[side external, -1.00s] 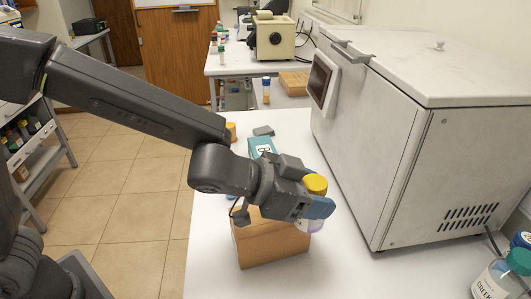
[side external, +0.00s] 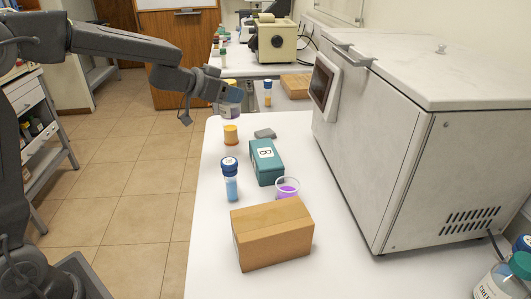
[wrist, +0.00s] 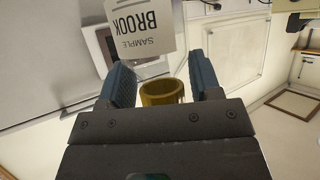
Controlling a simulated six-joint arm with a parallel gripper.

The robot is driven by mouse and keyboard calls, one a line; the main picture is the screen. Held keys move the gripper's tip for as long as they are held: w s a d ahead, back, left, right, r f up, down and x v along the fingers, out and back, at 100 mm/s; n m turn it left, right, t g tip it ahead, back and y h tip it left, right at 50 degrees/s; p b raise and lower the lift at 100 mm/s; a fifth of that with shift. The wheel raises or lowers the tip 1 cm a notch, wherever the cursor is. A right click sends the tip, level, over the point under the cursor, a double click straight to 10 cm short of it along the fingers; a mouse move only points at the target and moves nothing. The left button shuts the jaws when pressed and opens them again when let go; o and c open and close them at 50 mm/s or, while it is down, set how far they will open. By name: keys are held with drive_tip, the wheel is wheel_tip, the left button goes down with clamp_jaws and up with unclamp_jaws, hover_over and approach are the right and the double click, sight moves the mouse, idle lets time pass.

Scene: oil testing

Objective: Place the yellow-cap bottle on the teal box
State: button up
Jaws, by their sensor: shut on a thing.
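My gripper (side external: 233,95) is shut on a bottle with a yellow cap (side external: 230,110) and holds it in the air beyond the far left of the white table. In the wrist view, the yellow cap (wrist: 162,92) sits between the two blue fingers, and the upside-down white label (wrist: 143,32) shows above it. The teal box (side external: 266,165), with a white label on top, lies on the table, nearer the camera and to the right of my gripper. Its top is clear.
A small orange-capped container (side external: 231,135) and a grey object (side external: 265,133) stand near the teal box. A blue-capped bottle (side external: 230,180), a purple-filled beaker (side external: 287,188) and a cardboard box (side external: 272,235) are nearer. A large white machine (side external: 410,150) bounds the right side.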

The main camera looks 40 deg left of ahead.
drive_tip(key=shift+w+a+r, duration=0.15)
drive_tip(key=shift+a, duration=1)
hover_over(265, 152)
wheel_tip(265, 152, down, 7)
drive_tip(key=shift+d+f, duration=0.1)
drive_tip(key=shift+f, duration=1.8)
drive_tip(key=shift+f, duration=0.1)
drive_tip(key=o, duration=1)
drive_tip(key=shift+f, duration=0.1)
drive_tip(key=shift+o, duration=0.2)
drive_tip(key=shift+r, duration=0.2)
drive_tip(key=v, duration=1.2)
